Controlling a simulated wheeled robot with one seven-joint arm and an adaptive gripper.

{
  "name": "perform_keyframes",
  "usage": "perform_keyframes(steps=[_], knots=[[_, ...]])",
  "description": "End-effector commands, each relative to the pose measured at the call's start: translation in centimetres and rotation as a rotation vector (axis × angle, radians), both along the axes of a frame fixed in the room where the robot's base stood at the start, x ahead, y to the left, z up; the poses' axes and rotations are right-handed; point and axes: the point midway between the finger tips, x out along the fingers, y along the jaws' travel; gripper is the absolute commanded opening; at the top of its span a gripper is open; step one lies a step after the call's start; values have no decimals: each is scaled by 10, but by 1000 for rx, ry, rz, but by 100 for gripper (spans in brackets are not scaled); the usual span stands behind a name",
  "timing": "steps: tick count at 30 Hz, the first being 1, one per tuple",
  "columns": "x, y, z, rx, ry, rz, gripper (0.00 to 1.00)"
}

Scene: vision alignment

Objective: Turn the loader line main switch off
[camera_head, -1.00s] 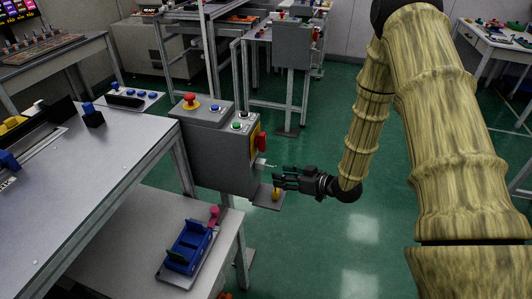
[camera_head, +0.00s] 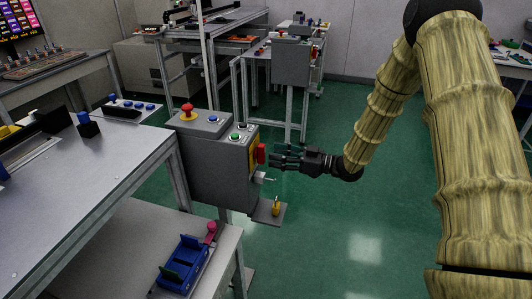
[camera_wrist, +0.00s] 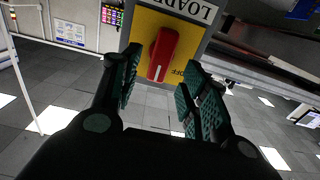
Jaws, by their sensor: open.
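The main switch is a red rotary handle (camera_wrist: 163,54) on a yellow plate (camera_wrist: 183,27) in the wrist view, under a sign partly reading "LOADER", which appears upside down. In the head view the red handle (camera_head: 261,153) shows on the right side of a grey control box (camera_head: 205,172). My gripper (camera_head: 274,161) is open just right of the handle in the head view. In the wrist view my gripper (camera_wrist: 160,88) has its fingers apart, with the handle between and beyond their tips. I cannot tell whether they touch it.
The box top carries a red mushroom button (camera_head: 187,111) and small blue, green and white buttons. Below the handle, a small grey shelf (camera_head: 266,214) holds a yellow padlock-like item (camera_head: 276,206). A metal table (camera_head: 90,180) stands left. Green floor is clear on the right.

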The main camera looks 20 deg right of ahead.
Motion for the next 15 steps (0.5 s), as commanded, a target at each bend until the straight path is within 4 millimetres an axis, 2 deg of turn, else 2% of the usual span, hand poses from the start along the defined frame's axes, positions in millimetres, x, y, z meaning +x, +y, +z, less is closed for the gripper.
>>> perform_keyframes(steps=[6,15], knots=[[17,25,0,-1,1,1,45],[25,38,-1,-1,1,0,45]])
